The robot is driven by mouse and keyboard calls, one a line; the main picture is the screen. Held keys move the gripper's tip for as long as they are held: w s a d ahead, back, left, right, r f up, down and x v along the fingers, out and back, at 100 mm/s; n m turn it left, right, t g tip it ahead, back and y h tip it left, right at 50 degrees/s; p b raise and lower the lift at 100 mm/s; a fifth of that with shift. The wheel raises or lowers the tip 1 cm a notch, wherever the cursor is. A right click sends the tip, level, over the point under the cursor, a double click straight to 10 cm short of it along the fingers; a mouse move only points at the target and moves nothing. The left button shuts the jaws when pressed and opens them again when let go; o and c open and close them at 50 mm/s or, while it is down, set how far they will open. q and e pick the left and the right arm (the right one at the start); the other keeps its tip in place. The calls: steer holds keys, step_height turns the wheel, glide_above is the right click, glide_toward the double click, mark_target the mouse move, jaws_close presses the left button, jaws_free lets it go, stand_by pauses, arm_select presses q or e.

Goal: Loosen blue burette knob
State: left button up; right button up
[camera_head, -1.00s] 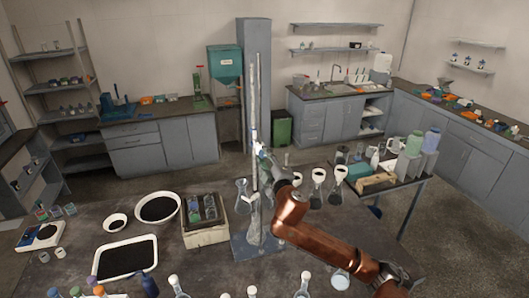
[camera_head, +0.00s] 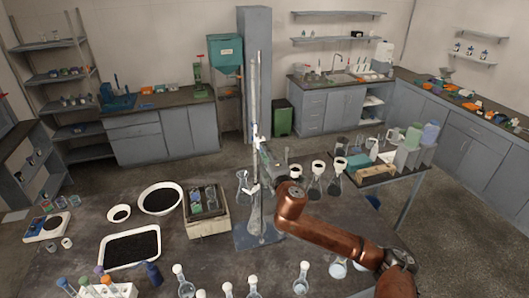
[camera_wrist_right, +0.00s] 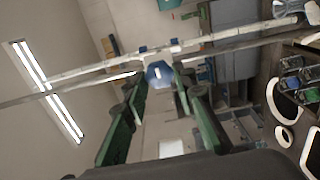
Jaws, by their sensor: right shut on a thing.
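The tall glass burette (camera_head: 254,90) stands upright on a stand with a blue base plate (camera_head: 243,236). The blue knob (camera_wrist_right: 158,74) shows in the right wrist view in front of the burette tube, between my fingertips. My right gripper (camera_wrist_right: 161,86) has its green-padded fingers shut on the knob from both sides. A conical flask (camera_head: 243,184) stands beside the stand. My left gripper is not in view.
Flasks with dark-filled funnels (camera_head: 318,168) stand right of the burette. Several round flasks line the front edge. A side table (camera_head: 408,177) stands at the right.

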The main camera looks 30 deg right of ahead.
steer(key=shift+f, duration=0.1)
steer(key=o, duration=1.1)
steer(key=shift+o, duration=0.2)
steer(key=v, duration=1.2)
